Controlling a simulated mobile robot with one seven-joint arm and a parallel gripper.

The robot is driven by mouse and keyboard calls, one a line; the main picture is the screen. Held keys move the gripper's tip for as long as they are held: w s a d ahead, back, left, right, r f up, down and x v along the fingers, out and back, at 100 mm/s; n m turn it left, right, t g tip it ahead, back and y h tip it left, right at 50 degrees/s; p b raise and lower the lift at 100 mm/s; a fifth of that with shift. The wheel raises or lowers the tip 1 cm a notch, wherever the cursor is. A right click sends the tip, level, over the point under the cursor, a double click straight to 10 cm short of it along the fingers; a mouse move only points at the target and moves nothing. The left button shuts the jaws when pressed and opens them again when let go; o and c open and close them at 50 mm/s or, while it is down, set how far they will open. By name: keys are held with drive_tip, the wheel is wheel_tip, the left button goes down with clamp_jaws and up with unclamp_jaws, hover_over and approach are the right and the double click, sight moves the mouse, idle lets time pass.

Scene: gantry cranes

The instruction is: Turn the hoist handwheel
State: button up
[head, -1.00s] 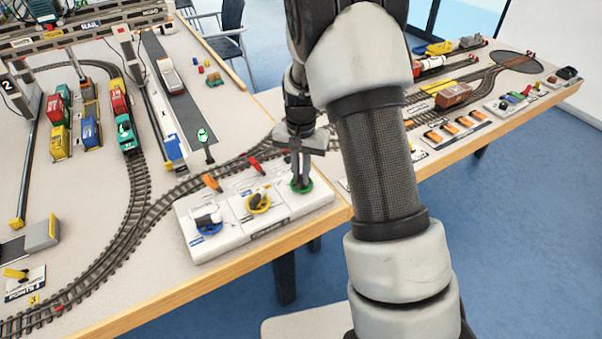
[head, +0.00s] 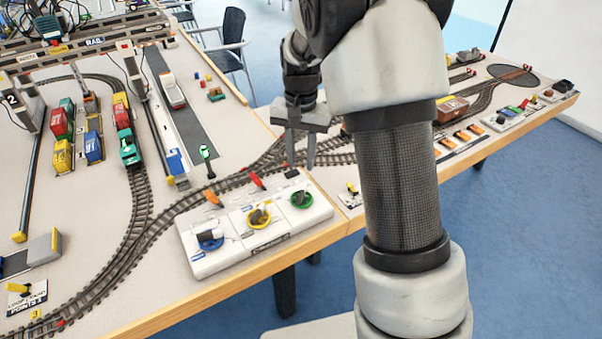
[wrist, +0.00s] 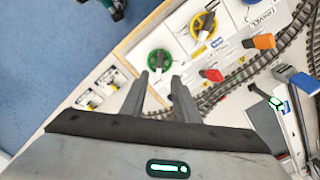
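A white control panel (head: 240,262) at the table's front edge carries three handwheels: blue (head: 209,241), yellow (head: 247,226) and green (head: 304,205). Their labels are too small to read, so I cannot tell which is the hoist one. In the wrist view the green wheel (wrist: 143,63) lies just beyond my fingertips and the yellow wheel (wrist: 197,45) is to its upper right. My gripper (head: 300,165) is open and empty, raised above and behind the green wheel. Its two fingers are apart in the wrist view (wrist: 160,77), with nothing between them.
A small signal (head: 206,158) with a green face stands farther back. My arm hides part of the table to the right.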

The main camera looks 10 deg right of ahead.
wheel_tip(320, 180, up, 6)
drive_tip(key=shift+f+p, duration=0.1)
drive_tip(key=shift+p, duration=0.2)
idle(0.9)
